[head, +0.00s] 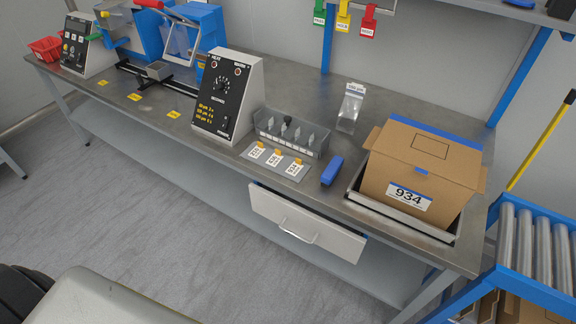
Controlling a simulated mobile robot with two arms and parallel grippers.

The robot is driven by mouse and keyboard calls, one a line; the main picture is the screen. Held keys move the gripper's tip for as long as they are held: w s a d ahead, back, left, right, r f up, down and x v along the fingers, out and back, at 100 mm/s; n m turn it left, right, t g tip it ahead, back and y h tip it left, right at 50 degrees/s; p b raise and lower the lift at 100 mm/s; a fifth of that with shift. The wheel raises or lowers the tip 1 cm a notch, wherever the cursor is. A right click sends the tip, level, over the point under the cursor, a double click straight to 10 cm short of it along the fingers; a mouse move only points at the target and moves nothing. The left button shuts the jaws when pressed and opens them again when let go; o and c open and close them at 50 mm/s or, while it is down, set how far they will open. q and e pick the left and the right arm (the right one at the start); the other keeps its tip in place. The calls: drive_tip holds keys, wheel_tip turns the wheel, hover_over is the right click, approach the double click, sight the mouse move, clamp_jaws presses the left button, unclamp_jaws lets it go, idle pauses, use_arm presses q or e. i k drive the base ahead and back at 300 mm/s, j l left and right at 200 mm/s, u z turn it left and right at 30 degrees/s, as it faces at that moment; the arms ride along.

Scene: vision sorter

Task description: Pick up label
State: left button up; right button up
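Three small white labels with dark print and orange tabs lie in a row on a grey plate (245,160) at the table's front edge: a left label (256,152), a middle label (274,160) and a right label (294,169). Their print is too small to read. A larger white label (409,197) reading 934 is on the front of a cardboard box (425,160). Neither of my grippers is in view.
A grey holder (290,139) stands behind the plate, a blue block (332,171) to its right. A control box (227,95) stands left. The box sits in a metal tray (400,216). A drawer (305,224) sticks out below. A roller conveyor (535,250) is at right.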

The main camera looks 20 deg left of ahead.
sight(296, 167)
drive_tip(key=i+l+u, duration=0.2)
drive_tip(key=l, duration=0.45)
drive_tip(key=l+u, duration=0.15)
drive_tip(key=l, duration=0.45)
